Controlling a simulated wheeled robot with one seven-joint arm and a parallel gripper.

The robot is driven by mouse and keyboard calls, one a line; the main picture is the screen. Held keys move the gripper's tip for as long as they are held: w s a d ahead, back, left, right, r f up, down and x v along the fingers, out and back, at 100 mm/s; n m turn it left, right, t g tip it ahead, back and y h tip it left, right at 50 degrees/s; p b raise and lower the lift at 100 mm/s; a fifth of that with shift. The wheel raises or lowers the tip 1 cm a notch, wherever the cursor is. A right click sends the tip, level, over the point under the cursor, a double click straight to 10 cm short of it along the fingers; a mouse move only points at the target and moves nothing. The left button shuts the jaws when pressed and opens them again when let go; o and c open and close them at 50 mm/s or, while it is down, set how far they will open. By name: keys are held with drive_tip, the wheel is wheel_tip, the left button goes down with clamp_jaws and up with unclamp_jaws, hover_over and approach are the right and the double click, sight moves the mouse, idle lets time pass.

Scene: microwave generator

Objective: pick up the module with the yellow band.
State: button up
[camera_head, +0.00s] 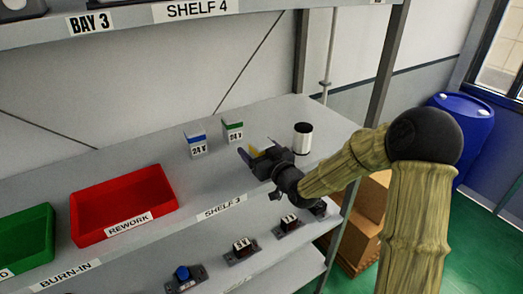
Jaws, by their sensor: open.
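The module with the yellow band (256,152) is on the middle shelf, mostly hidden by my gripper; only a bit of its yellow shows. My gripper (255,155) is open, with its fingers around or just in front of that module. I cannot tell whether they touch it. A white module with a blue band (196,145) and a white module with a green band (233,133) stand upright behind and to the left, both labelled 24 V.
A red REWORK bin (150,217) and a green bin (42,238) sit to the left. Several small parts, one a 9 V module (241,246), are on the lower shelf (290,268). An upper shelf (140,14) overhangs.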

idle(0.5)
drive_tip(key=c, duration=1.2)
drive_tip(key=shift+r, duration=0.1)
wheel_tip(320, 180, up, 10)
drive_tip(key=b, duration=0.3)
